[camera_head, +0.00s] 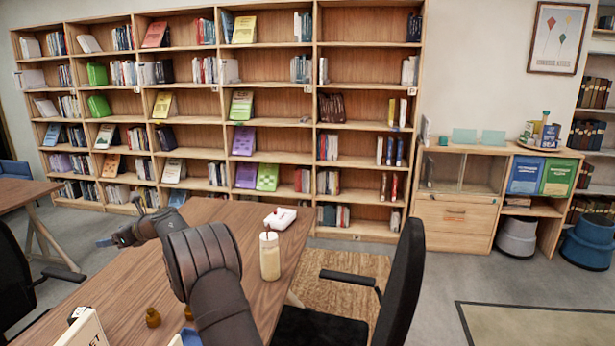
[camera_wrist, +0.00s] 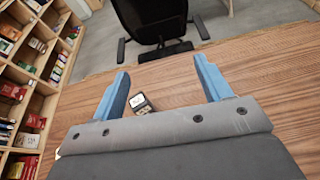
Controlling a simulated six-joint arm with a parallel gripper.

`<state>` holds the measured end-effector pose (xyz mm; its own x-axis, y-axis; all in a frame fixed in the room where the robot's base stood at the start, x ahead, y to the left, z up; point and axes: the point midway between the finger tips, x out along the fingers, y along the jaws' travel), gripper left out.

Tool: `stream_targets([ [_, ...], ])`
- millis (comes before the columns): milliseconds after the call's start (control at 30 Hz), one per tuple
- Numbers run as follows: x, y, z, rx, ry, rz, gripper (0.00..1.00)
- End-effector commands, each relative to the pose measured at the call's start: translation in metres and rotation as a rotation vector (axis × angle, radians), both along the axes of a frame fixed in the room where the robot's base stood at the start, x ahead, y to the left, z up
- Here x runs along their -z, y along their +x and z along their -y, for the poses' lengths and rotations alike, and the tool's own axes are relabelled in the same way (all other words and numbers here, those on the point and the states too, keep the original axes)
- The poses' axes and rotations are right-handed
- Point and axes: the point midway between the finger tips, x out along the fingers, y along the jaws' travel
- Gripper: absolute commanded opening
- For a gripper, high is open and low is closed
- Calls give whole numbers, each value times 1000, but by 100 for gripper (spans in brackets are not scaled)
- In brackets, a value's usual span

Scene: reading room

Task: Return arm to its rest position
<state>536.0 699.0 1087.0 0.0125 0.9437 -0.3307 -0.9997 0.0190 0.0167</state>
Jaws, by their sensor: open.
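My arm reaches over the wooden table (camera_head: 240,215) from the lower middle of the head view. My gripper (camera_head: 103,242) is at its far left end, above the table, and partly hidden by my own arm. In the wrist view, the two blue fingers of my gripper (camera_wrist: 161,66) are spread wide apart, with nothing held between them. The bare wooden tabletop (camera_wrist: 180,90) lies beyond them. A small dark object with a white top (camera_wrist: 140,103) is on the tabletop near the left finger, apart from it as far as I can tell.
A small amber bottle (camera_head: 153,317) and a white box (camera_head: 85,332) are near the front. A black chair (camera_head: 400,285) stands at right; bookshelves (camera_head: 275,75) line the back.

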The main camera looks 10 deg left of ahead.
Motion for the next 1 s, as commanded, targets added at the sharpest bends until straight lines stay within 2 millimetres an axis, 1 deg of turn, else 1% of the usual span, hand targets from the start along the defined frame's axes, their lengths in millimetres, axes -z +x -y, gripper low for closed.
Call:
stream_targets([
  [267, -1, 27, 14, 206, 2, -9, 71],
  [467, -1, 46, 29, 355, 1, -14, 71],
  [800, 1, 73, 65, 605, -3, -19, 71],
  [1000, 1, 84, 86, 725, -5, -17, 71],
])
